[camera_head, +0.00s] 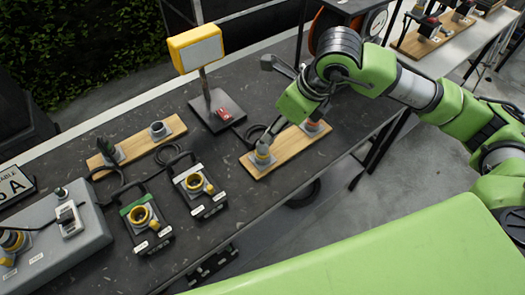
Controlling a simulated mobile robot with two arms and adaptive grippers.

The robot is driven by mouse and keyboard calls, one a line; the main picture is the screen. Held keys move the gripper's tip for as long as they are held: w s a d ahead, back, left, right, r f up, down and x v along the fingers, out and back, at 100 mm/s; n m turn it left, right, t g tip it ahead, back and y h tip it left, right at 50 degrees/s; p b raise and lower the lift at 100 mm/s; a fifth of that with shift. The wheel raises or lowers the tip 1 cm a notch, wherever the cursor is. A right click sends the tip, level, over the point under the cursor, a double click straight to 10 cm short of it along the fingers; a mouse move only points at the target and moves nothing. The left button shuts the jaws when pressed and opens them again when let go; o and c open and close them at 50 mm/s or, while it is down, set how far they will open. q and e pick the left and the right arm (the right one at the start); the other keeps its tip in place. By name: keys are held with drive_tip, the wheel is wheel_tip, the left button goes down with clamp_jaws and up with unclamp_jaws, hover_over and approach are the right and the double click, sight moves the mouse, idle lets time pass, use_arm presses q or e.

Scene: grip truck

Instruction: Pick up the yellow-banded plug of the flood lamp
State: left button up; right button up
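The flood lamp (196,47) has a yellow housing on a post. Its dark base (216,111) carries a red switch. A dark cable runs from beside the base to a wooden board (262,173). A grey plug with a yellow band (263,153) stands on the board's near left part. Another holder with a reddish part (314,126) stands at its right end. My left gripper is out of view.
A second board (136,146) with two holders lies at the left. A grey box (55,235) is at the far left. The table's front right edge is close to the plug board.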

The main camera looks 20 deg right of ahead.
sight(262, 144)
drive_tip(key=p+x, duration=0.1)
drive_tip(key=x, duration=0.5)
drive_tip(key=shift+a+f, duration=0.15)
drive_tip(key=shift+w+a+f+p, duration=0.15)
drive_tip(key=shift+f+p, duration=0.05)
drive_tip(key=shift+p, duration=0.2)
drive_tip(key=p+x, duration=0.2)
drive_tip(key=x, duration=0.2)
drive_tip(key=shift+a+f, duration=0.15)
drive_tip(key=shift+w+f, duration=0.15)
drive_tip(key=shift+f, duration=0.1)
clamp_jaws()
